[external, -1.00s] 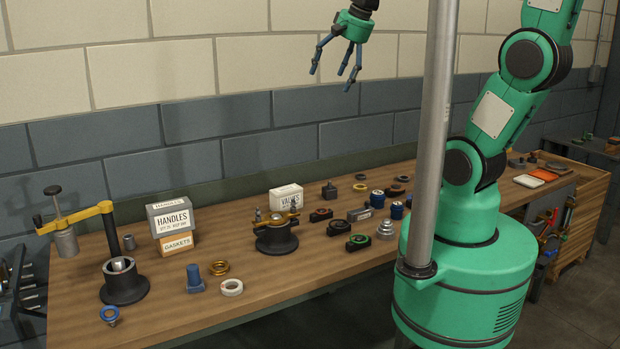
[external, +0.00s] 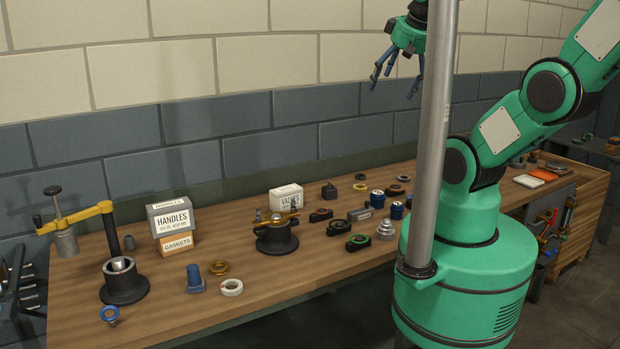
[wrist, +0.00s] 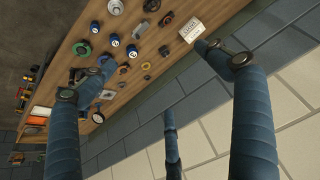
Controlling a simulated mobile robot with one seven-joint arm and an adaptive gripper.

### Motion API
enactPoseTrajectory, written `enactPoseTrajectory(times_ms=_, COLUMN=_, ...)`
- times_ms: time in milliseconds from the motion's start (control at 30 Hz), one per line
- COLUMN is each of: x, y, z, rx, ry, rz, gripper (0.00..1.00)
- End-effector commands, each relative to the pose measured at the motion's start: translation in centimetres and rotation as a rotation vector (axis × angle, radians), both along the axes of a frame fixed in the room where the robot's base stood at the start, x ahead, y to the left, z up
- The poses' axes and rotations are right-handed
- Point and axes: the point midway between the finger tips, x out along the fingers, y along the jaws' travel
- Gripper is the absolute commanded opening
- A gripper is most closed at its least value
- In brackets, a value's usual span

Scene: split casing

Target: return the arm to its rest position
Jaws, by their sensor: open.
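My gripper (external: 398,76) is high above the back of the bench, in front of the pale wall blocks. Its blue fingers are spread open with nothing between them.
The wooden bench (external: 270,298) runs along the wall. It carries a black cup-shaped fixture (external: 124,288), a second fixture (external: 276,240), a HANDLES box (external: 171,219), a VALVES box (external: 286,197) and several small parts. The air around my gripper is clear apart from the column.

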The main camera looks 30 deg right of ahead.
Motion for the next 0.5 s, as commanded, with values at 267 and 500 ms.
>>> enactPoseTrajectory(times_ms=267, x=0.0, y=0.0, z=-1.4, rx=0.0, ry=0.0, rz=-0.001, gripper=0.88)
enactPoseTrajectory(times_ms=500, x=0.0, y=0.0, z=-5.0, rx=0.001, ry=0.0, rz=0.0, gripper=0.88)
